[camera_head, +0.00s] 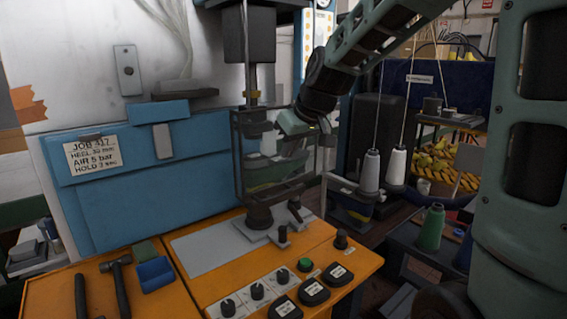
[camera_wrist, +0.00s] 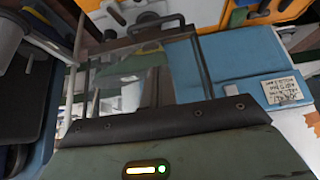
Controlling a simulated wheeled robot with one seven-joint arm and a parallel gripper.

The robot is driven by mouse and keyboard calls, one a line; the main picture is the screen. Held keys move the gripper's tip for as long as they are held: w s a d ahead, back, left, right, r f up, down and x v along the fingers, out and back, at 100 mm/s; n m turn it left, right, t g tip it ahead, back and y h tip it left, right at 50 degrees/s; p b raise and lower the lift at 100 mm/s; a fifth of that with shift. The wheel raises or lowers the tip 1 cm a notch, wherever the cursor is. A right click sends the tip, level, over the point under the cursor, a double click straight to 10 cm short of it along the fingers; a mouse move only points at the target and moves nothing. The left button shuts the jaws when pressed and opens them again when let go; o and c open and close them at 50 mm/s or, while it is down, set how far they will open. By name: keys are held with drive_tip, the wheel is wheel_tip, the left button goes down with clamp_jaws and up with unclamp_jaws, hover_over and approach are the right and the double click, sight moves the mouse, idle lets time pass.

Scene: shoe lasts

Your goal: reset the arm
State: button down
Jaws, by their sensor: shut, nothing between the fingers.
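My arm reaches in from the upper right in the head view. My gripper (camera_head: 296,126) is at its end, beside the upper right of the clear guard (camera_head: 238,155) of the press. It is shut with nothing held. Its fingertips are hard to make out against the guard frame. In the wrist view, the green housing with a lit green light fills the bottom and the fingers do not show. The clear guard (camera_wrist: 188,65) stands close in front of that camera. A green shape, perhaps a shoe last (camera_head: 268,176), shows inside the guard.
The orange bench (camera_head: 205,285) carries black knobs, a green button (camera_head: 305,264) and a hammer (camera_head: 118,285). The blue machine panel (camera_head: 150,195) bears a job card (camera_head: 92,155). White thread cones (camera_head: 370,172) stand to the right, with a green cone (camera_head: 431,228) below.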

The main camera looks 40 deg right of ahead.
drive_tip(key=shift+s+r, duration=0.25)
drive_tip(key=shift+r, duration=0.15)
drive_tip(key=shift+a, duration=0.1)
